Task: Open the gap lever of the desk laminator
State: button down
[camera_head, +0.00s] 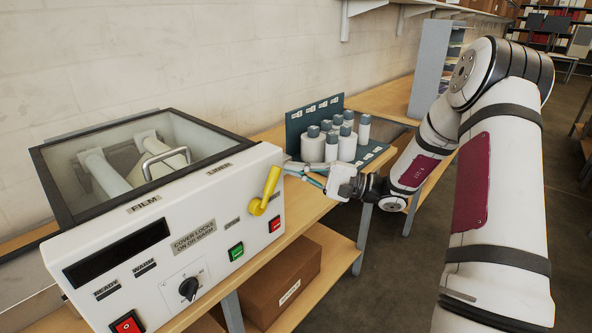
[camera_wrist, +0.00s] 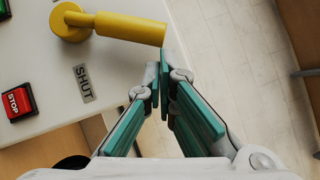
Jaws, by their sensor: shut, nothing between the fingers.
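The desk laminator (camera_head: 160,240) is a white box with a dark-framed clear cover, on a wooden bench at the left. Its yellow gap lever (camera_head: 265,190) is on the right end of the front panel, its handle pointing up and slightly right. In the wrist view the yellow lever (camera_wrist: 115,25) runs from its round hub to a free end near my fingertips, with a "SHUT" label (camera_wrist: 84,83) beside it. My gripper (camera_head: 288,170) is to the right of the lever. In the wrist view my gripper (camera_wrist: 164,80) is shut and empty, its tips close to the lever's end; contact cannot be told.
A red STOP button (camera_wrist: 18,103) and a green button (camera_head: 236,251) are near the lever. A rack of grey-capped white cylinders (camera_head: 330,140) stands behind my gripper. A cardboard box (camera_head: 280,283) is on the lower shelf. Open floor lies right of the bench.

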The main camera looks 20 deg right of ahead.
jog(key=shift+s+a+r+n, duration=0.1)
jog(key=shift+a+r+n, duration=0.1)
jog(key=shift+r+n, duration=0.1)
jog(key=shift+a+r+g, duration=0.1)
jog(key=shift+r+g, duration=0.05)
jog(key=shift+g, duration=0.15)
jog(key=n+g+h+p, duration=0.2)
jog(key=n+h+p, duration=0.25)
jog(key=n, duration=0.25)
send_near(244, 169)
jog(key=b+x, duration=0.1)
jog(key=x, duration=0.3)
jog(key=shift+a, duration=0.35)
jog(key=shift+s+a+n+h+b, duration=0.25)
jog(key=shift+a+n+h+b, duration=0.15)
jog(key=shift+a+n+h, duration=0.3)
jog(key=shift+s+a+n+h+b, duration=0.25)
jog(key=shift+a+n+h+b, duration=0.2)
jog(key=shift+a, duration=0.35)
jog(key=w+d+r+v, duration=0.1)
jog(key=w+v, duration=0.1)
jog(key=v, duration=1)
jog(key=shift+s+d+r+b, duration=0.15)
jog(key=shift+s+d+b, duration=0.1)
jog(key=shift+d+b, duration=0.05)
